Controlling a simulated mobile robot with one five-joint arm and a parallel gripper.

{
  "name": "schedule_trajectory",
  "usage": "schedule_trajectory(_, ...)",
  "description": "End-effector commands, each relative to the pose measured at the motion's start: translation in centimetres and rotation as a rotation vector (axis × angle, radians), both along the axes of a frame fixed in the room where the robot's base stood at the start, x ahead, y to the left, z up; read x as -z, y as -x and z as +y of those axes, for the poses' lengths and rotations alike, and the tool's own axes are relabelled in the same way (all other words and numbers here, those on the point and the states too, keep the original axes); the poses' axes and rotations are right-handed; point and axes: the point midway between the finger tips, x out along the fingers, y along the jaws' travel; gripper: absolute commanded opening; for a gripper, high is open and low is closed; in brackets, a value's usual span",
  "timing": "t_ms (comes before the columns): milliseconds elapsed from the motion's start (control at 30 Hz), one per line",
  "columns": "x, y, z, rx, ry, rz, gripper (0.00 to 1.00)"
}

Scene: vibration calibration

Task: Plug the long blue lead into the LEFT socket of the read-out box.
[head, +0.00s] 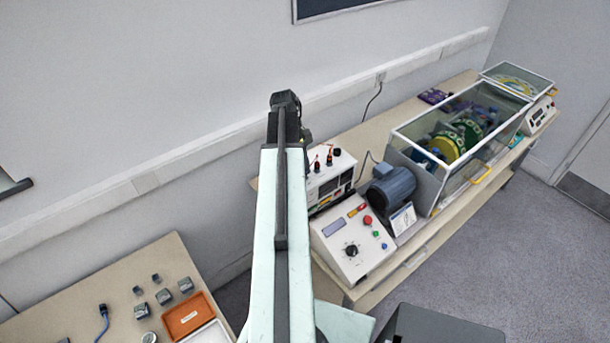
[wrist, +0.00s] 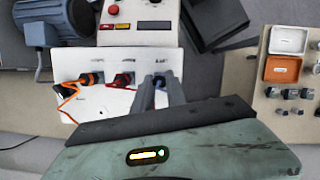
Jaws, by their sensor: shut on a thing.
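The read-out box (head: 330,178) is a white box, partly hidden by my arm in the head view. In the wrist view its socket face (wrist: 115,105) carries an orange plug (wrist: 92,78) and a red plug (wrist: 123,80). My gripper (wrist: 161,82) is at the third socket position, at the right in the wrist view, and shut on a small dark-blue plug (wrist: 160,78). The fingers hide most of this plug and the socket, so I cannot tell whether it is seated. My arm hides the gripper in the head view.
A white control console (head: 350,245) and a blue motor (head: 392,185) stand beside the box. Another blue lead (head: 103,322) lies on the left table, near small grey blocks and an orange tray (head: 188,315). Orange wires (wrist: 66,100) hang beside the plugged sockets.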

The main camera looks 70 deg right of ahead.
Motion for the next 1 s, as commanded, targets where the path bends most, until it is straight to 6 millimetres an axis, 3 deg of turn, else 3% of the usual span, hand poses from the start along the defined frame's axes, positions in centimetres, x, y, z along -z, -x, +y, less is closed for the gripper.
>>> schedule_trajectory(133,0.0,-0.1,-0.3,0.207,-0.001,-0.003,0.00)
schedule_trajectory(367,0.0,-0.1,-0.1,0.242,0.000,-0.004,0.00)
schedule_trajectory(400,0.0,-0.1,-0.1,0.242,0.000,-0.004,0.28)
schedule_trajectory(467,0.0,-0.1,-0.1,0.242,0.000,-0.004,0.43)
schedule_trajectory(767,0.0,0.0,-0.1,0.241,0.000,-0.002,0.43)
schedule_trajectory(1000,-1.1,-0.3,-0.3,0.239,-0.001,-0.002,0.43)
